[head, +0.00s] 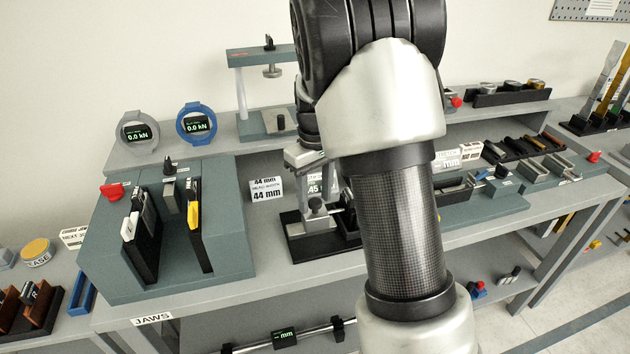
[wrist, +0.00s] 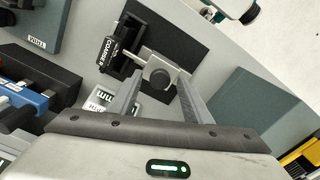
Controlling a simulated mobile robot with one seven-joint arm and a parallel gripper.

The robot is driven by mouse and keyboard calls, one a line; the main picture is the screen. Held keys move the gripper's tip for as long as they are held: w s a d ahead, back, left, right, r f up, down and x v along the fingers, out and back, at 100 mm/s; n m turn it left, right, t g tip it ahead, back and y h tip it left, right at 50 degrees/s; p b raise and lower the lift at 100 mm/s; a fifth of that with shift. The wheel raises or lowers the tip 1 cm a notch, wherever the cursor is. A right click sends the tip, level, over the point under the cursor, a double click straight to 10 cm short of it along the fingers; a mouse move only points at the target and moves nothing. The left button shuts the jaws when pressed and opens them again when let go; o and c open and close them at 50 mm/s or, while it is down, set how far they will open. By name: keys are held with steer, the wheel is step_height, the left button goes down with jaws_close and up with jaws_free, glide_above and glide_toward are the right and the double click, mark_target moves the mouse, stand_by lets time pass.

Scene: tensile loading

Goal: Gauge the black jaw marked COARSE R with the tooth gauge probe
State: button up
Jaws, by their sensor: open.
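The black jaw marked COARSE R (wrist: 121,55) shows in the wrist view, up and left of centre, at the edge of a black plate. A grey clamp-like piece with a round knob (wrist: 160,78) stands beside it. My gripper (wrist: 161,80) is open, with a finger on each side of that knob in the picture. Whether the fingers touch it I cannot tell. No finger is on the jaw. In the head view my arm hides most of the gripper; the clamp on its black base (head: 312,226) shows just left of the arm. I cannot pick out the tooth gauge probe for sure.
A grey-green jaw rack (head: 225,250) stands at the left of the bench. Two round kN gauges (head: 138,132) and a small stand (head: 240,95) are on the back shelf. A 44 mm card (head: 265,190) stands behind the clamp. Bare bench lies in front.

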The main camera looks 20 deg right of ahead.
step_height(320, 180, up, 17)
steer(key=p, duration=0.2)
steer(key=shift+r, duration=0.15)
stand_by(0.8)
steer(key=s+a+r+m+t+p, duration=0.1)
steer(key=s+r+p, duration=0.3)
steer(key=s, duration=0.8)
steer(key=s+a+r+m+t+p, duration=0.2)
steer(key=s+r+m+t+p, duration=0.1)
steer(key=s, duration=0.9)
step_height(320, 180, up, 2)
steer(key=shift+s+a+r+m+t+p, duration=0.2)
steer(key=shift+s+m+t+p, duration=0.1)
steer(key=shift+t+p, duration=0.45)
